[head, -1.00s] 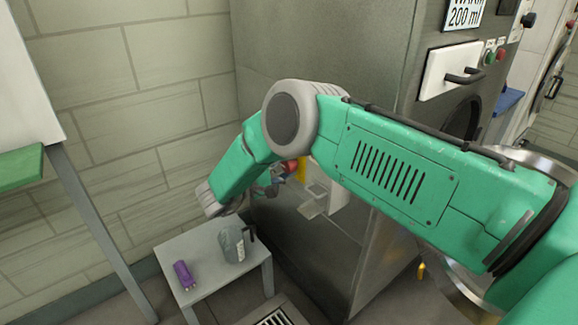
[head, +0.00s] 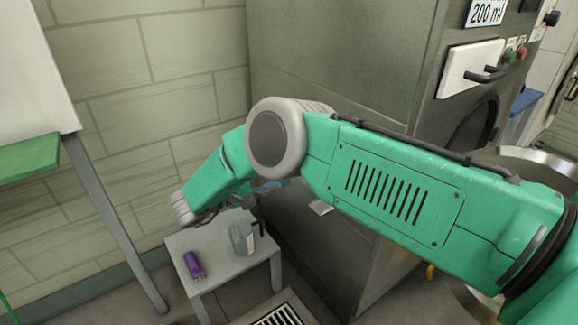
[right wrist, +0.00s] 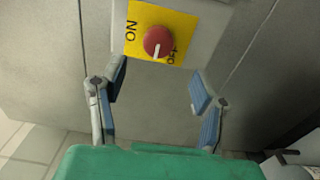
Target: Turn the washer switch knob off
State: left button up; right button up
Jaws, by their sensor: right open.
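The red round knob (right wrist: 158,41) sits on a yellow plate (right wrist: 187,22) in the right wrist view. The plate reads ON at its left and a partly covered OFF at its lower right. The knob's white mark points down, towards my gripper. My right gripper (right wrist: 160,78) is open, its blue-padded fingers spread left and right below the plate, with nothing between them. In the head view, my green right arm hides the knob and most of that gripper. My left gripper is not in view.
The large grey washer (head: 340,60) stands beside my right arm, with a white drawer (head: 470,65) at upper right. A small grey table (head: 222,272) holds a purple can (head: 194,265) and a grey jug (head: 242,238). A tiled wall (head: 150,100) is behind. A floor drain (head: 280,316) lies in front.

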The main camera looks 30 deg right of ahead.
jog(key=a, duration=0.3)
jog(key=shift+s+a, duration=0.1)
jog(key=shift+a, duration=0.3)
jog(key=shift+d+f, duration=0.1)
notch_tip(320, 180, down, 6)
jog(key=w+d+f+n+t+y, duration=0.1)
jog(key=w+n+t+y, duration=0.2)
jog(key=t, duration=0.6)
jog(key=s+f+n+y, duration=0.1)
jog(key=s+f+y, duration=0.8)
jog(key=f+y, duration=0.1)
jog(key=s+d+f+m+g+y, duration=0.1)
jog(key=s+g, duration=0.4)
jog(key=s, duration=1.1)
jog(key=s+d+f+m+g+y, duration=0.1)
jog(key=s+f+m+g+y, duration=0.1)
jog(key=s, duration=1.5)
jog(key=m+g+y, duration=0.1)
jog(key=g+y, duration=0.1)
jog(key=g, duration=0.1)
jog(key=shift+m, duration=0.3)
